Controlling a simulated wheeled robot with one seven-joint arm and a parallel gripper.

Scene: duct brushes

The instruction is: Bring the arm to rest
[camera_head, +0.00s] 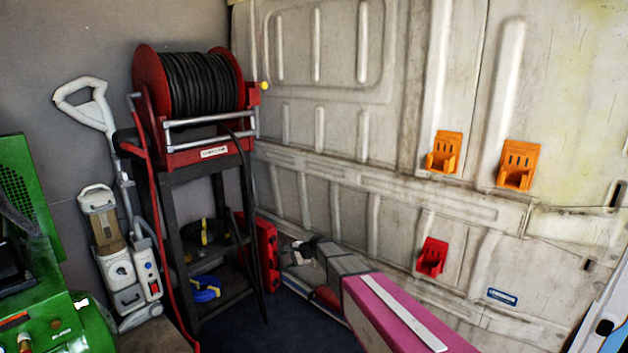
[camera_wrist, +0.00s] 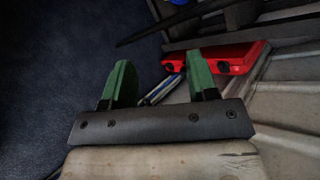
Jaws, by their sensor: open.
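My gripper (camera_wrist: 159,62) shows in the wrist view with its two green fingers wide apart and nothing between them. It points down toward the dark blue floor (camera_wrist: 60,70) and the lower van wall. A red case (camera_wrist: 235,57) lies beyond the right finger; I cannot tell the exact gap. In the head view my arm reaches from the bottom right toward the middle, its end near the foot of the black rack (camera_head: 178,215). The fingers are not clear in that view.
The rack bears a red hose reel (camera_head: 200,85). A grey-white vacuum cleaner (camera_head: 120,270) and green machine (camera_head: 50,300) stand at left. Two orange holders (camera_head: 446,152) (camera_head: 519,165) and a red holder (camera_head: 432,257) are on the wall, empty. Open space lies before the upper wall.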

